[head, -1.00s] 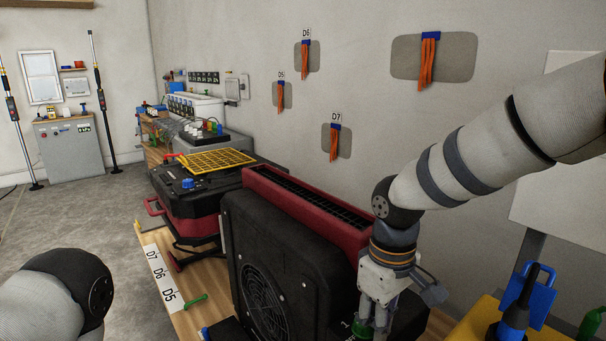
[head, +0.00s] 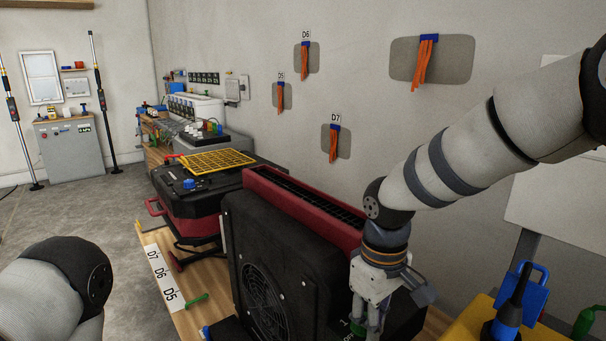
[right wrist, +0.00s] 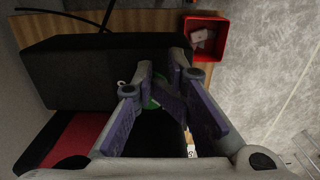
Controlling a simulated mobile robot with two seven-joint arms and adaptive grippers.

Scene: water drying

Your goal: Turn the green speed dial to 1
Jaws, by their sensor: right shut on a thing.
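The green speed dial (right wrist: 152,103) shows partly between the fingers in the right wrist view. A green patch of it (head: 358,327) also shows low in the head view. It is on the dark fan unit (head: 255,220), near a printed "1". My right gripper (head: 364,328) points down at the unit and is shut on the dial. Its fingers (right wrist: 163,88) hide much of the dial, so its pointer cannot be read. My left arm shows at lower left in the head view, but its gripper is out of view.
The fan unit stands on a wooden bench (head: 157,238) beside a red and black machine (head: 187,221) with a yellow grille (head: 207,161). A blue-handled tool (head: 512,310) stands at right. A red bin (right wrist: 207,38) shows in the right wrist view.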

